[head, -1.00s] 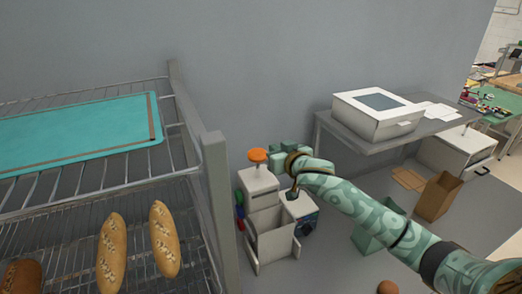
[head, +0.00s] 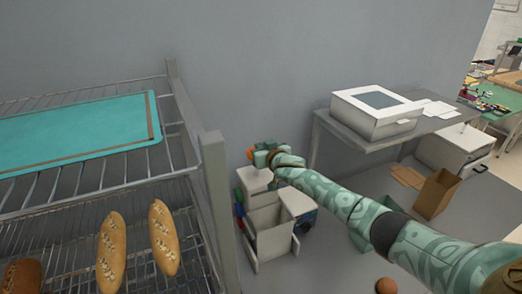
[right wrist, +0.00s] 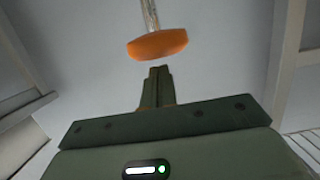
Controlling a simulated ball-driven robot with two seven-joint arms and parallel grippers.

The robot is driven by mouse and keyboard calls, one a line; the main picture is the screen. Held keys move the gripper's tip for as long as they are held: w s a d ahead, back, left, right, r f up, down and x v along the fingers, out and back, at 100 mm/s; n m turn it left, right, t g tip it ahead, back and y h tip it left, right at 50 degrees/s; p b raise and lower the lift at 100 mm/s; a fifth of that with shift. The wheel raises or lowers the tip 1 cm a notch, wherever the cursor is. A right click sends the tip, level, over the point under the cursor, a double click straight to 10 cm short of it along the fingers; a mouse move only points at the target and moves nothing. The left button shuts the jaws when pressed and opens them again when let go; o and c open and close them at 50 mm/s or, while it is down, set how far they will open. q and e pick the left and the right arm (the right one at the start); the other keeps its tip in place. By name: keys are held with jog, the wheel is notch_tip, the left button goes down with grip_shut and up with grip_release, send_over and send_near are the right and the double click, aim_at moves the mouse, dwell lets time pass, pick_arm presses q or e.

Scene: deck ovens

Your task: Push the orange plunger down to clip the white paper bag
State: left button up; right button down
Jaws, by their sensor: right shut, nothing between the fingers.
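The orange plunger (head: 250,153) tops a white bag-clipping device (head: 256,180) on the floor side of the wall, right of the rack. In the right wrist view the orange knob (right wrist: 157,45) sits on a thin metal rod, just beyond my fingertips. My right gripper (head: 262,156) is shut and empty, beside the knob and partly covering it in the head view. Contact with the knob cannot be told. A white open-topped form (head: 274,243), apparently the paper bag, stands at the device's front. My left gripper is not in view.
A wire rack (head: 214,190) with loaves (head: 163,238) and a teal mat (head: 75,128) stands at left. A grey table (head: 352,137) holds a white box (head: 376,113). A brown bag (head: 437,194) and a brown ball (head: 387,286) lie at right.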

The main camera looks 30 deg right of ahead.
jog(key=shift+f, duration=0.3)
notch_tip(320, 180, down, 7)
jog(key=b, duration=0.5)
jog(key=shift+s, duration=0.1)
jog(key=shift+r, duration=0.1)
